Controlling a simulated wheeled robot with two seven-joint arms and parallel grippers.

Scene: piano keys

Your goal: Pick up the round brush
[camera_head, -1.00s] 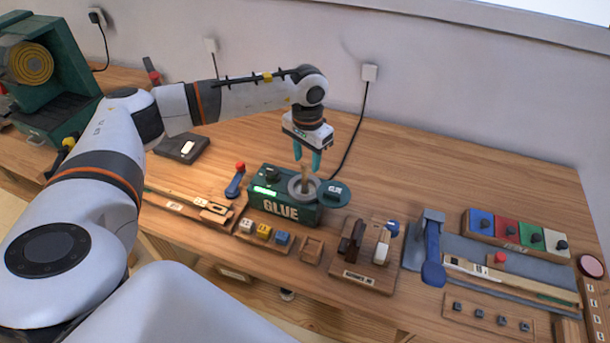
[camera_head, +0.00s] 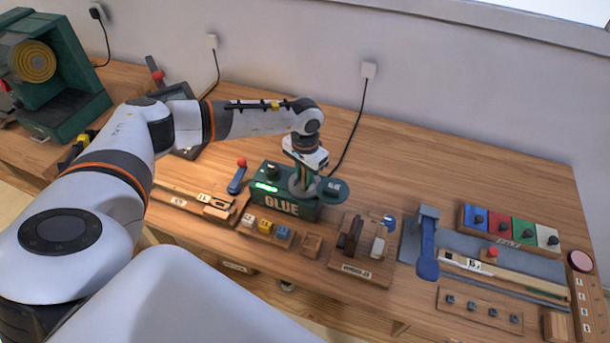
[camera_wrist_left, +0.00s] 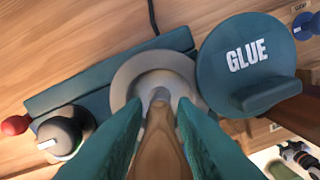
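The round brush stands in the grey round opening of the green glue box (camera_head: 282,207). In the left wrist view its wooden handle (camera_wrist_left: 158,145) rises toward the camera from the grey ring (camera_wrist_left: 150,75). My left gripper (camera_head: 302,183) is lowered over this opening. Its teal fingers (camera_wrist_left: 160,112) lie on both sides of the handle, very close to it. Whether they press on it cannot be told. The brush's lower end is hidden in the pot, and in the head view the gripper covers the handle. My right gripper is not in view.
A round green GLUE lid (camera_wrist_left: 245,62) is right beside the opening, and a dark knob (camera_wrist_left: 62,135) is left of it. Small colored blocks (camera_head: 265,228) stand in front. A blue-handled press (camera_head: 427,245) is farther right. The table behind the box is clear.

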